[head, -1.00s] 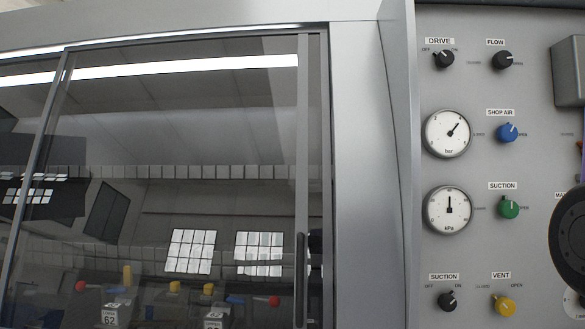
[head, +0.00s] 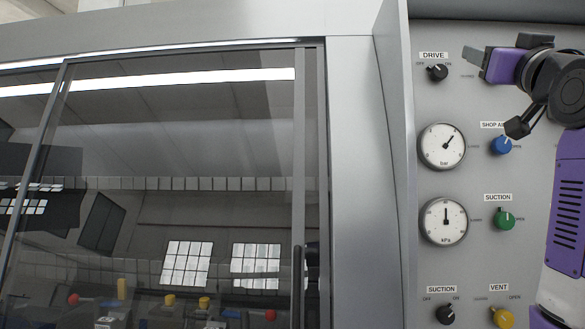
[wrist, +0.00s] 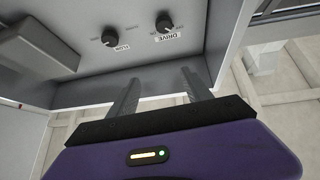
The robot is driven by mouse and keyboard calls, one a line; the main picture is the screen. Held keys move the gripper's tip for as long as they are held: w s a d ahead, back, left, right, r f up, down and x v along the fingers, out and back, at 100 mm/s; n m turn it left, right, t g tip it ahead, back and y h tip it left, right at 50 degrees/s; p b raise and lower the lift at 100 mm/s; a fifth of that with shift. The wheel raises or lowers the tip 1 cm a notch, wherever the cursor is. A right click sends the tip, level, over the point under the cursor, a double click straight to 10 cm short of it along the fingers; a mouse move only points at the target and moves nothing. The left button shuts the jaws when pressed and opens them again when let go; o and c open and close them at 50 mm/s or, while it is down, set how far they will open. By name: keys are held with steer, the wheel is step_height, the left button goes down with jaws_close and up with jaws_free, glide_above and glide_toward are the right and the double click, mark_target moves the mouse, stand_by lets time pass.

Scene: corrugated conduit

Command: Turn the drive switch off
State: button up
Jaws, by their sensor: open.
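The drive switch (head: 437,72) is a black knob under the DRIVE label, with OFF at left and ON at right, at the top left of the grey panel. In the wrist view it is the right one of two black knobs (wrist: 163,22), its label upside down. My gripper (head: 472,56) is just right of the drive switch in the head view, its fingers pointing left. In the wrist view the two fingers of my gripper (wrist: 160,82) are spread with nothing between them, and the switch lies beyond them, apart. The switch's exact pointer direction is hard to tell.
The flow knob (wrist: 109,37) is beside the drive switch; my arm hides it in the head view. Below are a bar gauge (head: 442,146), a blue shop air knob (head: 501,146), a green suction knob (head: 504,219) and a kPa gauge (head: 443,222). A glass-fronted cabinet (head: 312,150) stands left.

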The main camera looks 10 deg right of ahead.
steer(key=w+a+f+y, duration=0.1)
steer(key=a+f, duration=0.1)
steer(key=f, duration=1)
steer(key=w+a+f+n, duration=0.1)
steer(key=a+f, duration=0.1)
steer(key=f, duration=0.9)
steer(key=w+a+f+y, duration=0.1)
steer(key=w+a+f, duration=0.15)
steer(key=f, duration=0.95)
steer(key=s+a+f+n+y, duration=0.1)
steer(key=s+a+f, duration=0.35)
steer(key=f, duration=0.45)
steer(key=s+a+f+n+y, duration=0.1)
steer(key=s+a+f, duration=0.3)
steer(key=f, duration=0.6)
steer(key=s+a+f+g+y, duration=0.2)
steer(key=s+a+f, duration=0.1)
steer(key=s+f, duration=0.5)
steer(key=s+a+f+n+g+y, duration=0.1)
steer(key=s+f, duration=0.6)
steer(key=s, duration=0.7)
steer(key=s+a+f+n+g+y+b, duration=0.1)
steer(key=s+a+f+g+y, duration=0.1)
steer(key=s+a+f+g, duration=0.3)
steer(key=s+a+f, duration=0.1)
steer(key=s+f, duration=0.2)
steer(key=s, duration=0.4)
steer(key=shift+a+f+y, duration=0.2)
steer(key=shift+f+y, duration=0.15)
steer(key=shift+y, duration=0.05)
